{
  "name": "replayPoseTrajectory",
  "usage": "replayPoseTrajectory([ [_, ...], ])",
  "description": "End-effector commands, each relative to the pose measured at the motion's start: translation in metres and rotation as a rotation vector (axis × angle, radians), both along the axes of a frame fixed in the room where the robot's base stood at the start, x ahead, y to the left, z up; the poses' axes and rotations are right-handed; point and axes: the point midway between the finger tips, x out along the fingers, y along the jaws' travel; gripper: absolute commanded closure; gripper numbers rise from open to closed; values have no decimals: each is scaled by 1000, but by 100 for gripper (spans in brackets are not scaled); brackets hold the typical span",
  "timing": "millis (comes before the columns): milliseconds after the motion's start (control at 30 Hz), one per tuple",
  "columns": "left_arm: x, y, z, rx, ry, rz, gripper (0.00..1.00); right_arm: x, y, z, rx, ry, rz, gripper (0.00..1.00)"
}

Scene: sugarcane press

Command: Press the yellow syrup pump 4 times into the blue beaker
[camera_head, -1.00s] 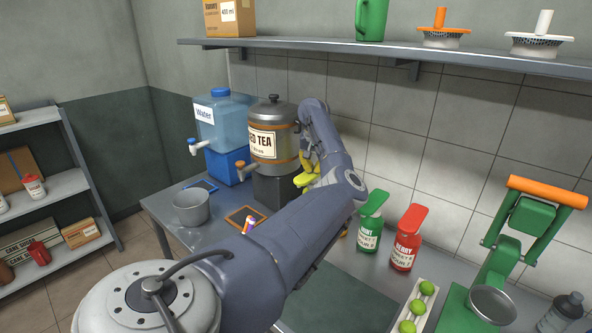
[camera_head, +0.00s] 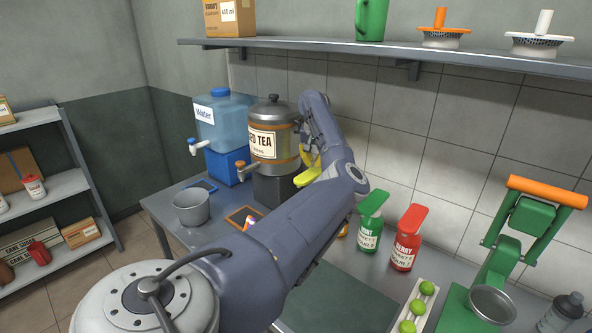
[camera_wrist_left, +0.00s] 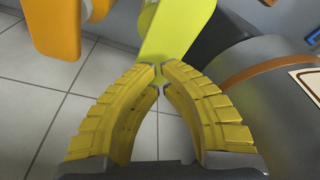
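The yellow-green syrup pump head (camera_wrist_left: 176,32) is straight ahead of my left gripper (camera_wrist_left: 160,72) in the left wrist view. The two yellow fingers meet at their tips, with nothing visible between them. The tips overlap the pump head's near end; I cannot tell whether they touch it. In the head view my left gripper (camera_head: 307,170) is beside the iced tea dispenser, partly behind my own arm. The yellow pump's bottle is hidden there. I cannot make out the blue beaker in either view. My right gripper is not in view.
The iced tea dispenser (camera_head: 272,133) and the water dispenser (camera_head: 222,118) stand behind. A green bottle (camera_head: 369,232) and a red bottle (camera_head: 407,242) stand right of my arm. An orange pump (camera_wrist_left: 50,25) is near the gripper. A grey pot (camera_head: 191,207) sits at left.

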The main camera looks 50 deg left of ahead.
Motion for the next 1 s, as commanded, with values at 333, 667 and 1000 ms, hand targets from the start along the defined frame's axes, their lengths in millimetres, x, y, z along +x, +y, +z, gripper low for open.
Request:
replayPoseTrajectory([
  [333,0,0,-2,0,0,0,100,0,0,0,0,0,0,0],
  [667,0,0,-12,1,1,0,100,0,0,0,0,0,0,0],
  [1000,0,0,-22,0,0,0,100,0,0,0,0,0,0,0],
])
